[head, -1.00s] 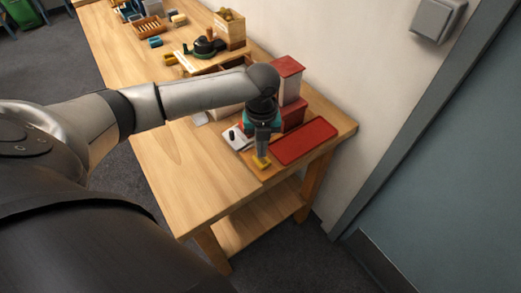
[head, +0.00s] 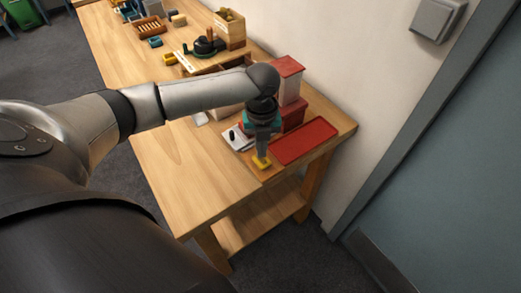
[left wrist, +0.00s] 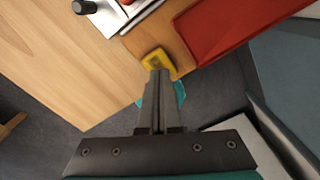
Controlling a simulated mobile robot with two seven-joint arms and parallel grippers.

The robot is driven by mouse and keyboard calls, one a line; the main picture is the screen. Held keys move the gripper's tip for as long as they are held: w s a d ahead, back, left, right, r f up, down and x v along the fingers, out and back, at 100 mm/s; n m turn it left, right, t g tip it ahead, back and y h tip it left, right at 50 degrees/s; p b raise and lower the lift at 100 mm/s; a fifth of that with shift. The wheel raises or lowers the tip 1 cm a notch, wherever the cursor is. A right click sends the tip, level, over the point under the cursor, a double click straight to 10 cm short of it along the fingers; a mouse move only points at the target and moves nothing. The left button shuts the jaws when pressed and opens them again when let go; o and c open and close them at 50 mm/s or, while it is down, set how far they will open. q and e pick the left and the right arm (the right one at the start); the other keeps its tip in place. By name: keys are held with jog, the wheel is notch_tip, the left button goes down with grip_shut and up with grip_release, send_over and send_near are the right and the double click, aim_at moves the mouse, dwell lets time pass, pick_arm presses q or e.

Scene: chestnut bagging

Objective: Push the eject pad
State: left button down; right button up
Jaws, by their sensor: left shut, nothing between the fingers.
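The yellow eject pad (head: 262,162) sits at the front edge of the wooden table, beside a red tray (head: 305,142). My left gripper (head: 262,154) is shut and empty, pointing down at the pad. In the left wrist view the fingertips (left wrist: 158,72) overlap the near edge of the yellow pad (left wrist: 157,60). I cannot tell whether they touch it. My right gripper is in neither view.
A red and white dispenser (head: 289,82) stands behind the tray. A white plate with a black knob (head: 234,135) lies left of the pad. The table's left part (head: 185,165) is clear. A wall and door are at right.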

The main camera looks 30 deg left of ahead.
pick_arm(q)
jog(key=shift+f, duration=0.15)
dwell(0.5)
jog(key=shift+f+b, duration=0.5)
jog(key=shift+f, duration=0.7)
notch_tip(320, 180, up, 8)
jog(key=p, duration=0.9)
jog(key=shift+r, duration=0.1)
